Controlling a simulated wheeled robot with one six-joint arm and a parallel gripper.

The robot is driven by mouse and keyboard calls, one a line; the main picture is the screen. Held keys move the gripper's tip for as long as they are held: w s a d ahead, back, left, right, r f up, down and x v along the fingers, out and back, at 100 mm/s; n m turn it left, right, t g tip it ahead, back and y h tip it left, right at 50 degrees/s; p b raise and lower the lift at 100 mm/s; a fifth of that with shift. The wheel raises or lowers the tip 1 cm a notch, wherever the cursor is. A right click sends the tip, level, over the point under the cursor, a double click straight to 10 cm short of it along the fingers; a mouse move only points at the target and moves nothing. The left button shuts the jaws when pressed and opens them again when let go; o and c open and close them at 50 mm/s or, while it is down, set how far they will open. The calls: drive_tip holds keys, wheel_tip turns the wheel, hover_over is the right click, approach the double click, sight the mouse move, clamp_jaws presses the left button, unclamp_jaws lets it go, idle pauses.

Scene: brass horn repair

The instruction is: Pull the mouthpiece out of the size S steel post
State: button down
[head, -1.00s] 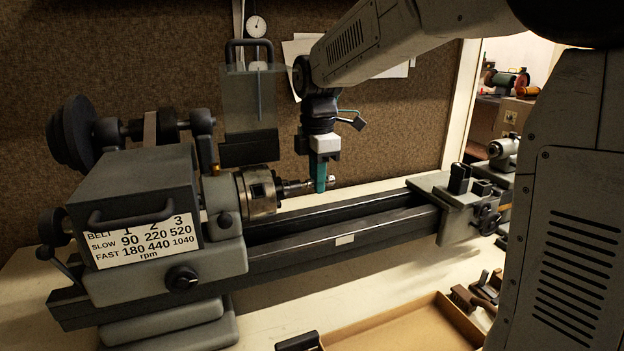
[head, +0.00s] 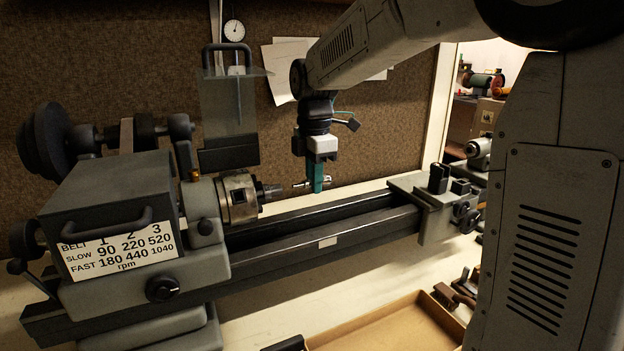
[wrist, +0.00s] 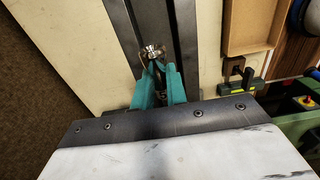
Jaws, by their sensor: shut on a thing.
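My gripper (head: 316,186) has teal fingers and hangs straight down above the lathe bed (head: 340,222). It is shut on the mouthpiece (head: 299,185), a small silvery piece lying roughly level between the fingers. In the wrist view the mouthpiece (wrist: 152,52) shows as a shiny round end at the fingertips (wrist: 154,66). The steel post (head: 269,192) sticks out to the right from the lathe chuck (head: 238,198). A clear gap lies between the post's end and the mouthpiece. Any size mark on the post is too small to read.
A clear guard (head: 230,105) stands raised above the chuck. The tailstock (head: 437,205) sits on the bed to the right. A shallow wooden tray (head: 375,328) lies in front. The bed between my gripper and the tailstock is clear.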

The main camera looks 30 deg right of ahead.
drive_tip(key=s+r, duration=0.5)
idle(0.8)
